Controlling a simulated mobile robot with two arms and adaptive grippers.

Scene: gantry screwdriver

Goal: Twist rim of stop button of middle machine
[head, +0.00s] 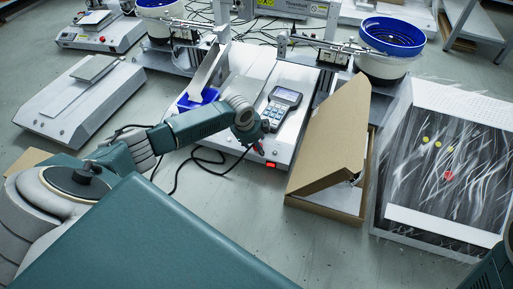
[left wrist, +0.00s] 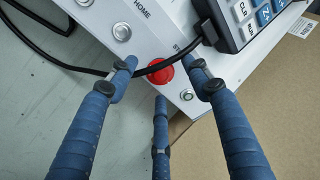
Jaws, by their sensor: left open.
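The red stop button (left wrist: 161,76) sits near the front edge of the middle machine (head: 229,144), on its white panel, as the left wrist view shows. My left gripper (left wrist: 162,70) is open, with two blue fingers on either side of the button and a third below it. I cannot tell whether any finger touches the rim. A black cable (left wrist: 106,73) runs across the top of the button. In the head view, my left gripper (head: 259,143) is over the machine's front right corner and largely hides the button. My right gripper is not in view.
A keypad pendant (head: 282,105) lies on the machine behind the gripper. An open cardboard box (head: 328,205) stands close to the right. Silver buttons (left wrist: 121,32) (left wrist: 187,95) flank the stop button. A blue-rimmed bowl feeder (head: 391,38) stands behind. The front floor is partly clear.

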